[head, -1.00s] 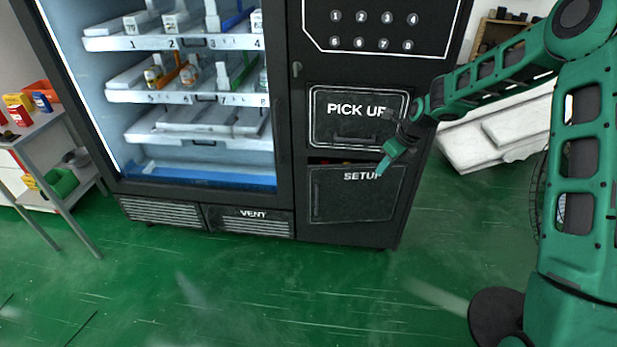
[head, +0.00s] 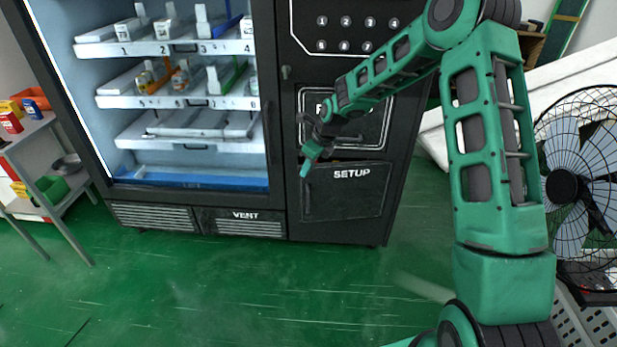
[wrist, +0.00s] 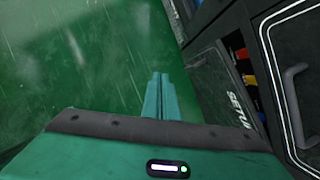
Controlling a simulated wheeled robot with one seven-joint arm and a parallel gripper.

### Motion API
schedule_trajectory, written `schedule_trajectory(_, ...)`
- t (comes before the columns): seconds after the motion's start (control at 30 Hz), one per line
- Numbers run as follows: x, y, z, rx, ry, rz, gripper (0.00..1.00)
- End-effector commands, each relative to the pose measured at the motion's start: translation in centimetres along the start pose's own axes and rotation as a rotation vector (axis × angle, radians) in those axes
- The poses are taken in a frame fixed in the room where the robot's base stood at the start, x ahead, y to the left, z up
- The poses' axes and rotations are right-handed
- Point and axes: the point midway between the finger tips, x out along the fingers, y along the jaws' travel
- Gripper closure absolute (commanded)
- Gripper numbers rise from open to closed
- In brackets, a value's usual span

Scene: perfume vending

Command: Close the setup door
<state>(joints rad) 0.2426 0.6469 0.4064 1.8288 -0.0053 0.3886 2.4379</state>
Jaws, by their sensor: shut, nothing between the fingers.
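The setup door (head: 345,192) is the black panel at the lower right of the vending machine, marked SETUP. It leans out a little at its top; a gap above it shows in the head view. In the wrist view the setup door (wrist: 212,85) stands ajar, with red, yellow and blue things visible in the opening behind it. My gripper (head: 305,170) is shut and empty, in front of the door's upper left corner. In the wrist view its closed fingertips (wrist: 160,80) point past the door's outer side, over the green floor. I cannot tell whether they touch the door.
The pick up door (head: 372,118) is above, partly hidden by my arm. The vending machine's glass front with shelves (head: 190,110) is on the left. A fan (head: 585,185) stands at the right and a grey table (head: 35,135) at the far left. The green floor in front is clear.

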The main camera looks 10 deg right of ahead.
Motion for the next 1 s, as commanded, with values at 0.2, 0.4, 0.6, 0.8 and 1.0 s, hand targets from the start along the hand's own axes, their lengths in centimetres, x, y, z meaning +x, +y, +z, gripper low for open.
schedule_trajectory(0.2,4.6,-0.3,1.7,0.006,-0.143,-0.049,1.0)
schedule_trajectory(0.4,9.8,-0.2,4.2,0.049,-0.387,-0.143,1.0)
schedule_trajectory(0.6,12.9,-0.1,5.1,0.137,-0.618,-0.256,1.0)
schedule_trajectory(0.8,14.0,-0.3,3.4,0.262,-0.82,-0.398,1.0)
schedule_trajectory(1.0,13.5,-0.7,-0.7,0.399,-0.977,-0.572,1.0)
